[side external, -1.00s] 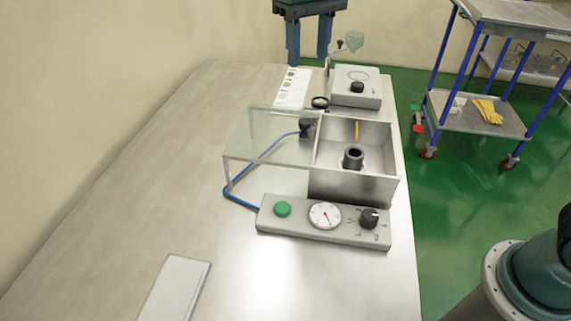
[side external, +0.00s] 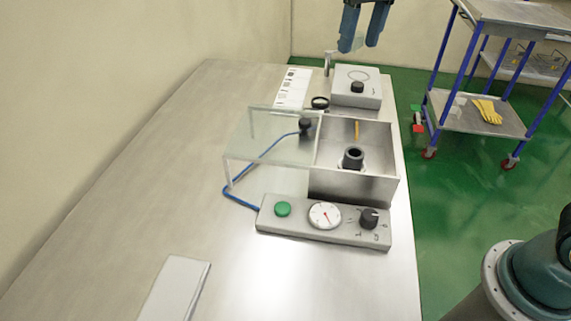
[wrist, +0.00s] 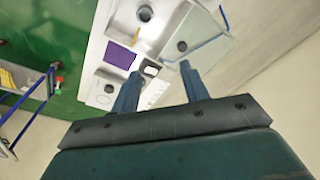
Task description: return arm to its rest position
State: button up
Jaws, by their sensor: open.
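My gripper (side external: 361,44) hangs high at the top of the side external view, beyond the far end of the bench. Its two blue fingers are apart with nothing between them. In the wrist view the fingers (wrist: 160,72) are also spread and empty, above the bench fixtures. The metal box (side external: 352,185) stands open with a dark cylinder (side external: 352,158) inside. Its clear lid (side external: 270,135) lies out to the left. The control panel (side external: 325,238) with green button, gauge and black knob is in front.
A grey unit with a black knob (side external: 357,98) stands at the far end of the bench, beside a printed sheet (side external: 293,88). A blue hose (side external: 240,200) runs left of the box. A flat plate (side external: 175,290) lies near left. A trolley (side external: 475,115) stands right.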

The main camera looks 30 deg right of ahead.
jog(key=s+d+f+t, duration=0.1)
jog(key=s+d+f, duration=0.1)
jog(key=s, duration=0.5)
jog(key=s+d+f+t, duration=0.1)
jog(key=s+d+f, duration=0.2)
jog(key=s+d, duration=0.2)
jog(key=s+d+f+t, duration=0.2)
jog(key=s+d, duration=0.1)
jog(key=s, duration=0.7)
jog(key=shift+s+d+f, duration=0.15)
jog(key=shift+s+f, duration=0.05)
